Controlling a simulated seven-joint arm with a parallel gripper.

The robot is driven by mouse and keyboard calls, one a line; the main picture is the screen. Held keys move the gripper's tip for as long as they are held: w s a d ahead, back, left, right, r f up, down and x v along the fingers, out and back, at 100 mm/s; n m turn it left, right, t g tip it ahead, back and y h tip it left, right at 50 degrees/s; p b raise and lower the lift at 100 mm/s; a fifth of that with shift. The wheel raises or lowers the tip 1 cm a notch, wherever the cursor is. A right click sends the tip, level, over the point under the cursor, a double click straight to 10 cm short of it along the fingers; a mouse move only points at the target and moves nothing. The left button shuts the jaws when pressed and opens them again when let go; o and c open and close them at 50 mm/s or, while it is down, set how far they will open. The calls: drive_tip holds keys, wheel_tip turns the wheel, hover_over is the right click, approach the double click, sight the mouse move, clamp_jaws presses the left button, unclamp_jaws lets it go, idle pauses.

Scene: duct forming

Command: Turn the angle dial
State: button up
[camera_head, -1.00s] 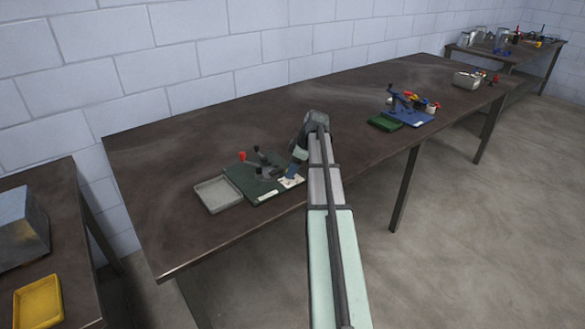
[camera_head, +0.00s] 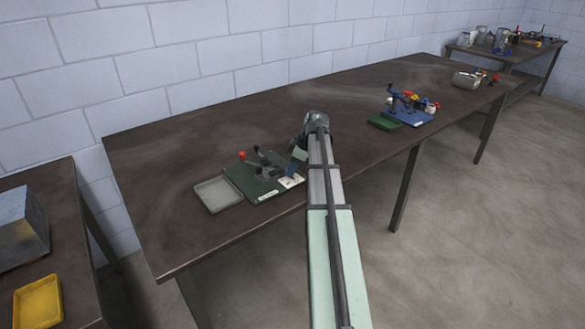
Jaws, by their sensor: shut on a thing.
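A dark green fixture board (camera_head: 240,180) lies on the long brown table. It carries a dark bending tool (camera_head: 265,172) with a red-knobbed lever (camera_head: 242,155) and a black-knobbed lever. A white plate (camera_head: 291,182) is at the board's right end. My gripper (camera_head: 292,170) is low over this right end, beside the bending tool, and is shut on a small part there, apparently the angle dial. The dial itself is hidden or too small to make out, and the fingers are not clear.
A shallow grey tray (camera_head: 218,193) lies just left of the board. A blue board (camera_head: 410,116) with coloured parts and a green block (camera_head: 384,122) are farther right. A grey container (camera_head: 466,80) is beyond them. The table behind the fixture is clear.

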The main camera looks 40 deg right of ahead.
drive_tip(key=m, duration=0.2)
drive_tip(key=m+h, duration=0.1)
drive_tip(key=shift+s+a+m+t, duration=0.15)
drive_tip(key=shift+m+t, duration=0.15)
drive_tip(key=shift+m, duration=0.1)
drive_tip(key=shift+a+m+t+h, duration=0.15)
drive_tip(key=shift+m+h, duration=0.25)
drive_tip(key=shift+m, duration=0.6)
drive_tip(key=shift+d+m+t+h, duration=0.15)
drive_tip(key=shift+m+h, duration=0.25)
drive_tip(key=shift+m, duration=0.6)
drive_tip(key=shift+a, duration=0.1)
drive_tip(key=o, duration=1)
drive_tip(key=shift+o, duration=0.2)
drive_tip(key=shift+r, duration=0.1)
drive_tip(key=v, duration=1.3)
drive_tip(key=shift+r, duration=0.35)
